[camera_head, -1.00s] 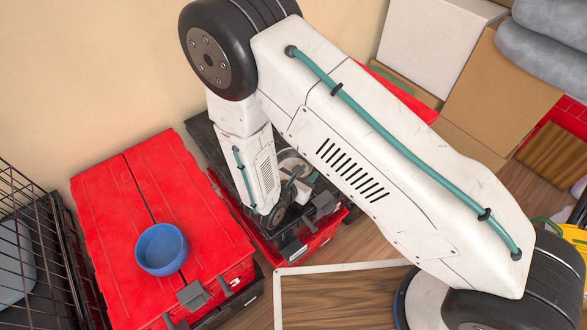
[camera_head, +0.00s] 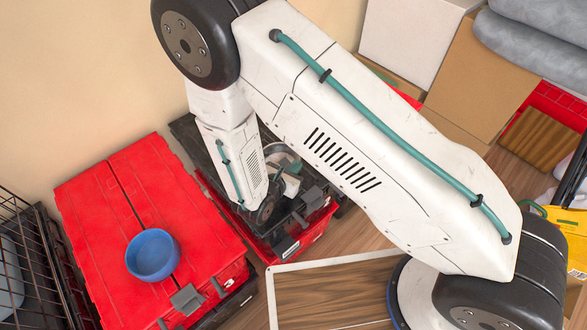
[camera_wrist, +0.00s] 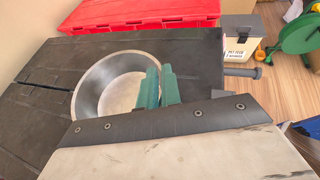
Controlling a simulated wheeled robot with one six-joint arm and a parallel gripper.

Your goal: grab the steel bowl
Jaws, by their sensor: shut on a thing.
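The steel bowl (camera_wrist: 92,92) is a round, shiny, empty bowl over a black tote lid (camera_wrist: 40,72) in the wrist view. My gripper (camera_wrist: 158,88) has two teal fingers close together at the bowl's right side, shut on its rim. In the head view a part of the steel bowl (camera_head: 284,157) shows behind my arm. My fingers are mostly hidden there. I cannot tell whether the bowl touches the lid.
A red tote lid (camera_head: 95,215) carries a blue bowl (camera_head: 152,255) to the left. A wire crate (camera_head: 30,255) stands at the far left. Cardboard boxes (camera_head: 480,85) stand at the back right. In the wrist view a labelled box (camera_wrist: 240,42) and green reel (camera_wrist: 297,35) are at upper right.

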